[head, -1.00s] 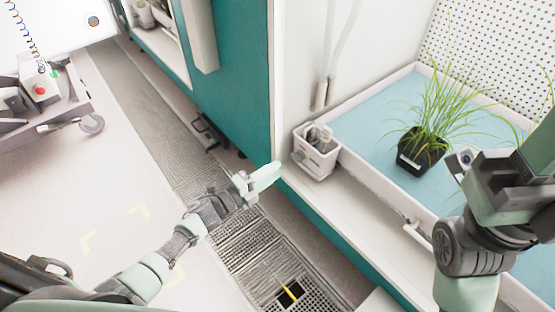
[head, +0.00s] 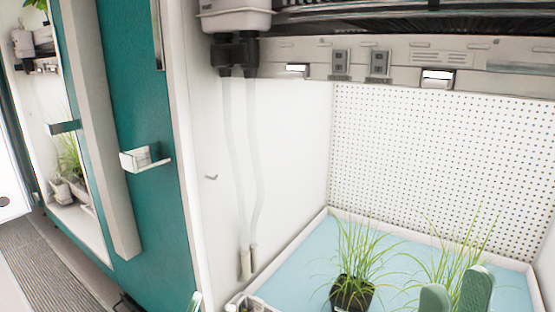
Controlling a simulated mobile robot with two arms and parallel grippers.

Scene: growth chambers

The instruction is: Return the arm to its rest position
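My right gripper (head: 455,294) shows only as two pale green fingertips at the bottom right of the head view. They stand apart with nothing visible between them, in front of the tray's plants. The rest of the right arm is below the picture.
A blue-floored tray (head: 310,262) holds a black-potted grassy plant (head: 352,292) and another grassy plant (head: 445,252). Two clear tubes (head: 240,180) hang on the chamber's left wall. A teal door (head: 140,90) with a handle (head: 146,160) stands left. Grey floor matting (head: 55,275) lies lower left.

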